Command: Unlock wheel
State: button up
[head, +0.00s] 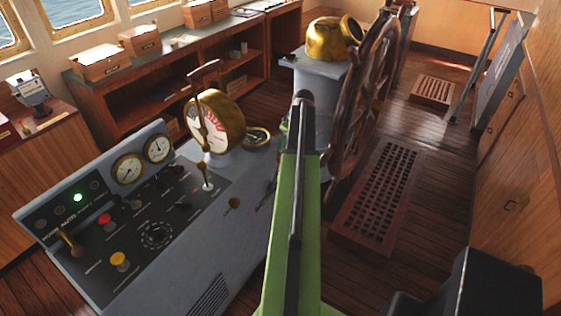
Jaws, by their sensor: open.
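The wooden ship's wheel (352,112) stands upright right of centre, seen nearly edge-on. It is mounted at a grey pedestal (313,72) topped by a brass binnacle (326,40). My green arm rises from the bottom centre and crosses in front of the pedestal's lower part, left of the wheel. The arm hides part of the pedestal and the floor there. My gripper cannot be made out; the arm seems to hide it. I cannot tell which part is the wheel's lock.
A grey control console (200,262) with gauges, levers, coloured knobs and a lit green lamp fills the lower left. A wooden floor grating (380,197) lies beside the wheel. Wooden cabinets (520,170) line the right.

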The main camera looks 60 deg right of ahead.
jog(key=s+d, duration=0.1)
jog(key=d, duration=0.2)
jog(key=b, duration=1.6)
send_over(276, 173)
jog(key=d, duration=0.4)
jog(key=shift+t, duration=0.4)
jog(key=f, duration=1.6)
jog(key=shift+s, duration=0.25)
jog(key=shift+r, duration=0.15)
grip_shut()
